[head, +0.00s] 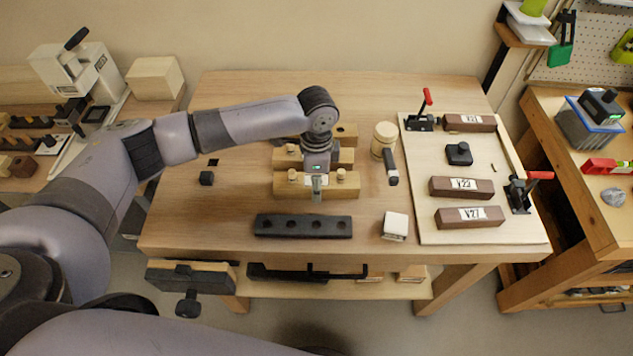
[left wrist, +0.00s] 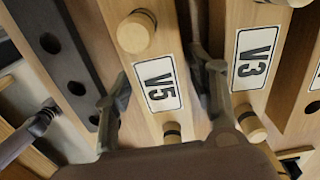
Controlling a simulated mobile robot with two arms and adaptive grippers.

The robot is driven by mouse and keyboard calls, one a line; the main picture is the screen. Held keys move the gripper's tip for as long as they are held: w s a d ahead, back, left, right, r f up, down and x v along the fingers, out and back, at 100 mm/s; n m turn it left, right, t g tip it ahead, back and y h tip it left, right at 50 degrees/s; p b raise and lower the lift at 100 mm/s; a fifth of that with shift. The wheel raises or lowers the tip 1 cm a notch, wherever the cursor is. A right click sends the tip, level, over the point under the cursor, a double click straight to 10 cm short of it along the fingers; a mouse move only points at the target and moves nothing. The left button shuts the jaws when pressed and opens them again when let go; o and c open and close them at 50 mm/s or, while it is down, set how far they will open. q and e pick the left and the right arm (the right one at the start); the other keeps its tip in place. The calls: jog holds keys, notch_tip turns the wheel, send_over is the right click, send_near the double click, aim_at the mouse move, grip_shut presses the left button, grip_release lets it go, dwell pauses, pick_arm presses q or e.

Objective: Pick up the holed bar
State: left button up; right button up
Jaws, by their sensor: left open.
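The holed bar (head: 303,226) is dark, with a row of several round holes along its top. It lies flat near the front of the bench, left to right in the head view. It also shows at the upper left of the left wrist view (left wrist: 62,68), outside my fingers. My left gripper (head: 317,187) is open and empty of the bar, behind it and over the front pale block. In the left wrist view its fingers (left wrist: 158,72) are on either side of the block marked V5 (left wrist: 160,98); I cannot tell whether they touch it. My right gripper is in neither view.
More pegged wooden blocks, one marked V3 (left wrist: 258,60), stand behind V5. A white block (head: 395,226) is right of the bar, a mallet (head: 385,145) farther back. A board (head: 440,160) with clamps and brown blocks fills the right side. The bench's front left is clear.

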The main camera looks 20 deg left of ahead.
pick_arm(q)
jog(key=shift+f, duration=0.3)
jog(key=shift+c, duration=0.3)
jog(key=c, duration=1.1)
